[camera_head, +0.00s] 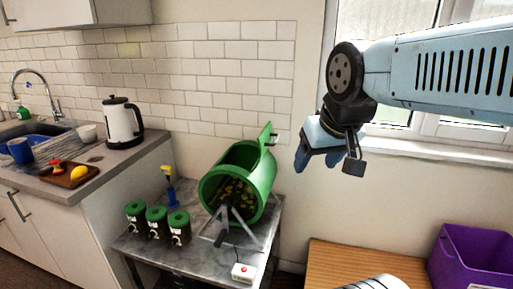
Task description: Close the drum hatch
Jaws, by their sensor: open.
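A green drum (243,172) lies tilted on a metal stand on a grey side table, its round open end facing me. Small yellow and dark pieces show inside it. A green hatch (265,137) stands raised from the top right of the drum, with a small handle on its right side. My gripper (329,160) is open and empty in the air, to the right of the drum and hatch and apart from both. The hatch opening itself is mostly hidden from this side.
Several dark jars with green lids (157,222) stand left of the drum. A white box with a red button (243,272) is at the grey table's (206,266) front. A wooden table (330,266) and purple crate (472,262) are at the lower right. A kettle (122,122) stands on the left counter.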

